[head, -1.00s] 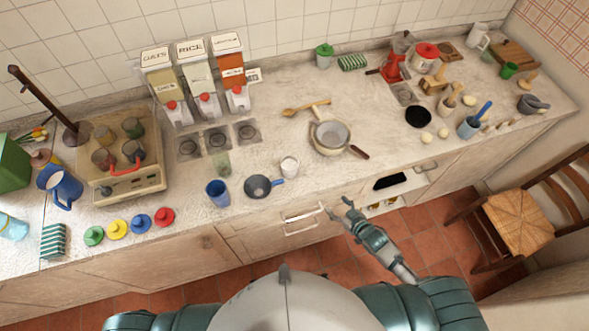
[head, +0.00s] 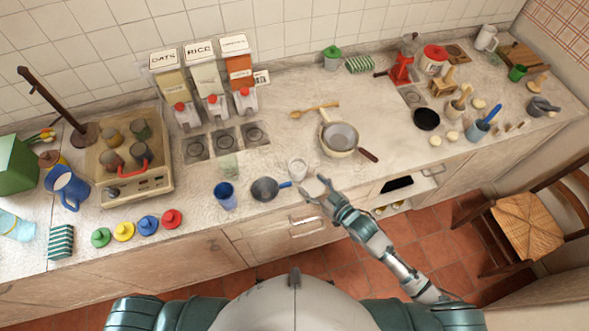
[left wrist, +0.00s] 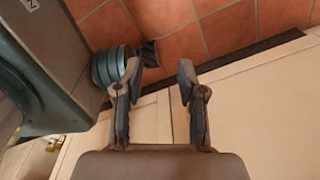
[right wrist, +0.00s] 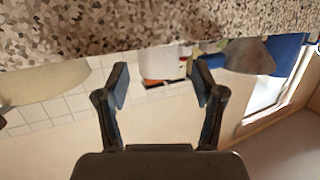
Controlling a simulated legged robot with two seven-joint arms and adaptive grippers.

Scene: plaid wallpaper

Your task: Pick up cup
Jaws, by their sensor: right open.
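A small white cup (head: 298,168) stands upright on the counter in the head view, just behind my right gripper (head: 316,187). My right gripper is open, with its fingers at the counter's front edge, apart from the cup. In the right wrist view, which is upside down, the cup (right wrist: 160,64) shows beyond and between the open fingertips (right wrist: 160,85). A blue cup (head: 225,196), a clear green glass (head: 228,166) and a blue mug (head: 66,188) stand further left. My left gripper (left wrist: 158,75) is open and empty in its wrist view, over floor and cabinet fronts.
A dark pan (head: 265,189) with a blue handle sits left of the white cup. A cream pan (head: 335,147) with a grey bowl sits to its right. Three dispensers (head: 205,85) stand behind. A chair (head: 527,222) stands at right.

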